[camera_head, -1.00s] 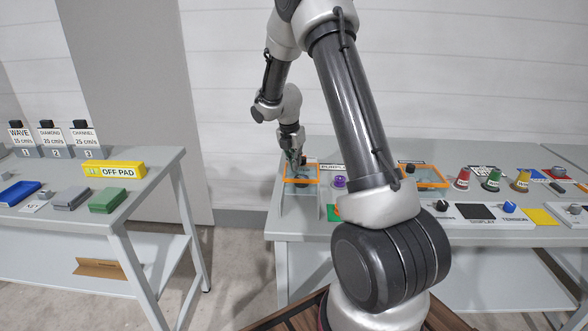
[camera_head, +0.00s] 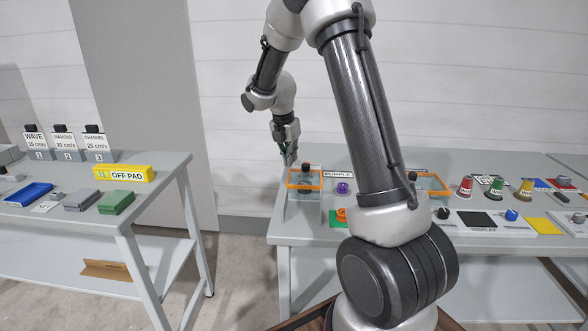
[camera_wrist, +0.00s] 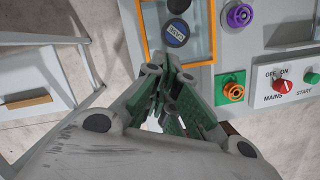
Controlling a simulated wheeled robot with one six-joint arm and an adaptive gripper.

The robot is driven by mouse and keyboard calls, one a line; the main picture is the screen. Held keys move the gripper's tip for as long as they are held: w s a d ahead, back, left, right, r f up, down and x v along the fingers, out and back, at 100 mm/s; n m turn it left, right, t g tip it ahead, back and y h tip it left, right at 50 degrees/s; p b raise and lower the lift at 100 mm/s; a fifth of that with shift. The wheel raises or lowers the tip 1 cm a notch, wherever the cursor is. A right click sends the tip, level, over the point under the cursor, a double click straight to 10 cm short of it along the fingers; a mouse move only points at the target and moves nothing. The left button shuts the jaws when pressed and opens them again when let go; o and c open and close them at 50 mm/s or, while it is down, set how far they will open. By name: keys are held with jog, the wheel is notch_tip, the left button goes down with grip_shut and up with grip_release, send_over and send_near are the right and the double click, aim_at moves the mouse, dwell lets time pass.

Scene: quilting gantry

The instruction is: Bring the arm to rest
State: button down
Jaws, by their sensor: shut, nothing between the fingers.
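My arm reaches up and over, with my gripper (camera_head: 289,160) hanging at the left end of the control table (camera_head: 278,222). It is shut and empty. In the wrist view the shut fingers (camera_wrist: 172,85) are close to the lower edge of the orange frame (camera_wrist: 146,38), with a dark round knob (camera_wrist: 176,33) inside that frame. Whether the fingers touch the box cannot be told.
A floor gap separates the tables.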

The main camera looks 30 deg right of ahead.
jog(key=shift+v, duration=1.6)
jog(key=s+a+r+m+t, duration=0.1)
jog(key=s+r+m, duration=0.3)
jog(key=s+m, duration=0.4)
jog(key=s+a+r+m+t+y, duration=0.1)
jog(key=s+r+m, duration=0.3)
jog(key=s+m, duration=0.4)
jog(key=s+a+r+m+t+y, duration=0.1)
jog(key=s+a+r+m, duration=0.2)
jog(key=s+m, duration=0.5)
jog(key=s+r, duration=0.1)
jog(key=s, duration=0.9)
jog(key=shift+s+a, duration=0.2)
jog(key=shift+a, duration=0.05)
